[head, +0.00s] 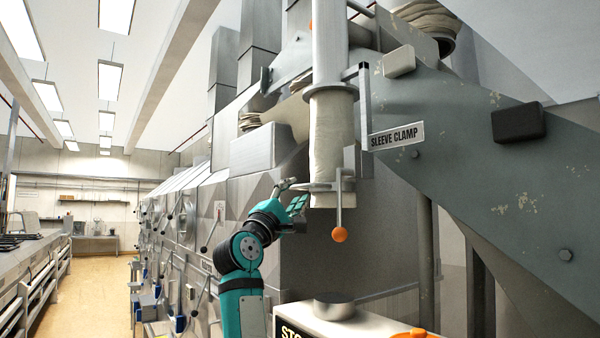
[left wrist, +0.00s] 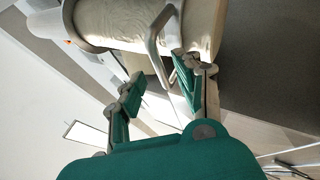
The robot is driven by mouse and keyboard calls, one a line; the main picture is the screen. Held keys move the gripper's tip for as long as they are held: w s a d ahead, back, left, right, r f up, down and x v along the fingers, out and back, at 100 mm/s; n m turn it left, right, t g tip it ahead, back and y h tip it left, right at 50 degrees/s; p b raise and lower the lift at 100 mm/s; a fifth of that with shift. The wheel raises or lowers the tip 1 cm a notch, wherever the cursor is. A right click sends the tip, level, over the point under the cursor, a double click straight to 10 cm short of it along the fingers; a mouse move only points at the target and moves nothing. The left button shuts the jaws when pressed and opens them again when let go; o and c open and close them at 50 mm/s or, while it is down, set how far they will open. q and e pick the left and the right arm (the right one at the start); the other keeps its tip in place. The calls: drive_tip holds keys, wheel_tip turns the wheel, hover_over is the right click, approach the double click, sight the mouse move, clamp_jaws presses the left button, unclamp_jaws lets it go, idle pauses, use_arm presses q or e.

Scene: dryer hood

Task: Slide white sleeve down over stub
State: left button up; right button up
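The white sleeve (head: 332,135) hangs upright below a metal pipe (head: 330,45). The stub (head: 333,306), a short metal cylinder, stands on a white box below, with a clear gap to the sleeve. My left gripper (head: 291,196) is at the ring's left side. In the left wrist view, my left gripper (left wrist: 164,76) has its fingers apart, with the ring's bent handle (left wrist: 155,50) reaching between them; contact cannot be told. My right gripper is not in view.
A lever with an orange knob (head: 340,235) hangs in front of the sleeve. A "SLEEVE CLAMP" sign (head: 396,136) is right of it. A large grey sloping duct (head: 470,130) fills the right. An orange part (head: 410,333) lies on the white box (head: 375,325).

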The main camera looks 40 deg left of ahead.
sight(300, 186)
use_arm(q)
drive_tip(key=shift+p+x, duration=0.85)
drive_tip(key=shift+x, duration=1)
clamp_jaws()
